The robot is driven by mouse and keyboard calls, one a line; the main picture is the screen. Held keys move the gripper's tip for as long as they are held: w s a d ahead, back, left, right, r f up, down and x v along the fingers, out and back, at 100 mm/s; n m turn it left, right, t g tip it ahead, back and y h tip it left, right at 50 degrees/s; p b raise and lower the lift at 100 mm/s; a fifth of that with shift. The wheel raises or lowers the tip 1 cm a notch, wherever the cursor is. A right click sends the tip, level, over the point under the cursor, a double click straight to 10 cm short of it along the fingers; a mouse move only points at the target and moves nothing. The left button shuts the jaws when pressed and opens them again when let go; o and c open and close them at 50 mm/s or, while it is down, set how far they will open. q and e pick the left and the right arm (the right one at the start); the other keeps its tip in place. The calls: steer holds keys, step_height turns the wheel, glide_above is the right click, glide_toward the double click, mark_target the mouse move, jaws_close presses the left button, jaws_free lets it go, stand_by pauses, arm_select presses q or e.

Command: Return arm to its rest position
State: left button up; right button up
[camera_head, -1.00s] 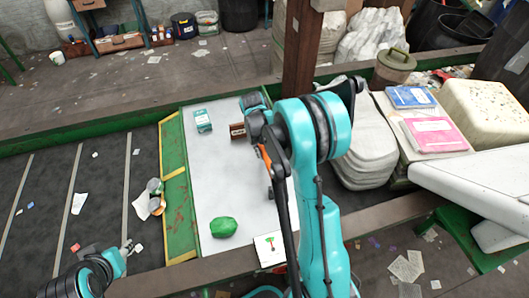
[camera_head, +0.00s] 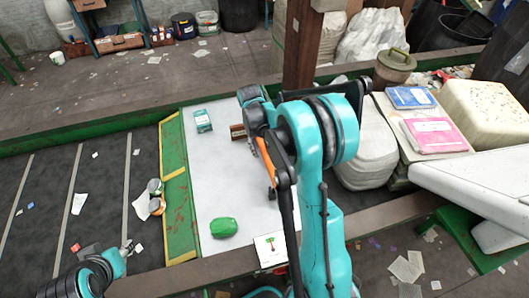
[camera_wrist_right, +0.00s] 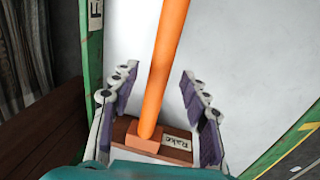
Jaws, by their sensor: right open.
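My right arm (camera_head: 318,140) rises from the bottom middle of the head view and bends over the white sorting surface; its gripper is largely hidden there behind the arm. In the wrist view my right gripper (camera_wrist_right: 158,92) is open, its two purple-padded fingers well apart. An orange rod (camera_wrist_right: 168,55) shows between the fingers, in front of a brown block with a "Rake" label (camera_wrist_right: 176,142); I cannot tell whether the fingers touch it. The block also shows in the head view (camera_head: 238,131). My left gripper (camera_head: 129,249) is at the lower left, small, its jaws unclear.
A green lump (camera_head: 223,227) and a teal-and-white box (camera_head: 203,121) are on the white surface. Cans (camera_head: 155,187) and litter lie on the dark belt at left. A wooden post (camera_head: 298,50) stands behind the arm. Books (camera_head: 431,137) are at right.

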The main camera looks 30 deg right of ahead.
step_height(320, 180, up, 9)
steer(key=a, duration=0.1)
arm_select(q)
step_height(320, 180, down, 9)
steer(key=b, duration=0.8)
steer(key=shift+s+r+b, duration=0.1)
steer(key=shift+b, duration=0.3)
arm_select(e)
steer(key=s+a+f+n+t+y, duration=0.1)
steer(key=s+a+f+t, duration=0.2)
steer(key=s+a, duration=0.4)
steer(key=s+a+f+n+t, duration=0.1)
steer(key=s+a+f+t, duration=0.2)
steer(key=s+a, duration=0.4)
steer(key=s+t, duration=0.1)
steer(key=s, duration=0.4)
steer(key=shift+n+t+y, duration=0.3)
steer(key=shift+n+y, duration=0.1)
